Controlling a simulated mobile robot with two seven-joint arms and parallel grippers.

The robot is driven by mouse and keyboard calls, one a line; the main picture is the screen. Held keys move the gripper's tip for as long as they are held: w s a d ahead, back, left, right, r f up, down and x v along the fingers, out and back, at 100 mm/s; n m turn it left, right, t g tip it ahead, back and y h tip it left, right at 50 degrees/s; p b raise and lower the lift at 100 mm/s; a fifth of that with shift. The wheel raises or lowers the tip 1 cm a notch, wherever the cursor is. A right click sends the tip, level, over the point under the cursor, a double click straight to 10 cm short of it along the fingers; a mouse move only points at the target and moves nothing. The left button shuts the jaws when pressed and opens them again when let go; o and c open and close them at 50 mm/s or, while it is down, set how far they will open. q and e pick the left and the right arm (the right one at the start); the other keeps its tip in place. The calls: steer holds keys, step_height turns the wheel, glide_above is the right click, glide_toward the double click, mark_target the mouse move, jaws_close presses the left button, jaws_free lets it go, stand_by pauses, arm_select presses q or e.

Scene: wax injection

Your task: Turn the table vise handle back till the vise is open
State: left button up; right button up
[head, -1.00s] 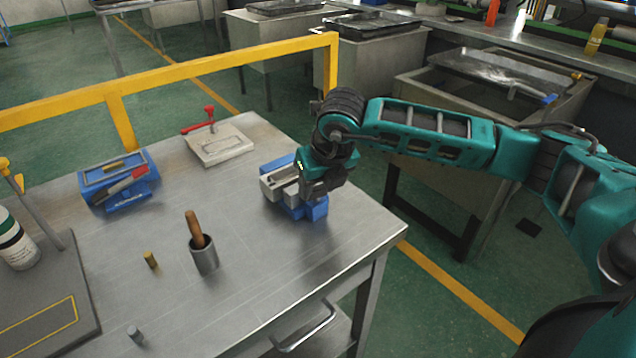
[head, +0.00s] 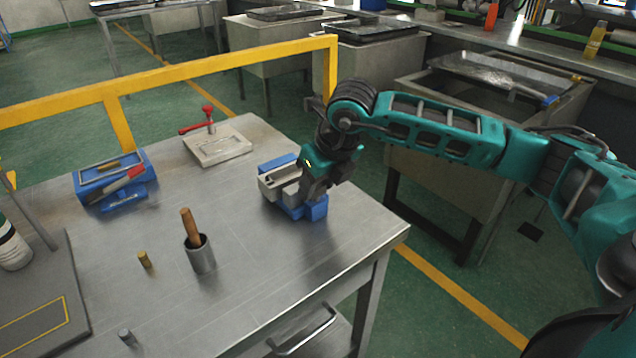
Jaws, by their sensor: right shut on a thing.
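The blue table vise (head: 280,187) with grey jaws stands near the right back edge of the steel table. My right gripper (head: 308,197) points down at the vise's right side and is shut. The vise handle is hidden behind the gripper and wrist, so the hold on it is not directly visible. The gap between the vise jaws is partly covered and too small to judge. My left gripper is not in view.
On the steel table (head: 250,270) stand a grey cup (head: 200,256) with a wooden-handled tool, a small brass cylinder (head: 145,260), a blue box-like fixture (head: 115,185) and a plate with a red clamp (head: 217,147). A yellow rail (head: 220,68) runs behind.

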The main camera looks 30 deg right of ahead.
steer(key=o, duration=1.1)
steer(key=shift+c, duration=0.2)
steer(key=v, duration=1.3)
steer(key=shift+p, duration=0.3)
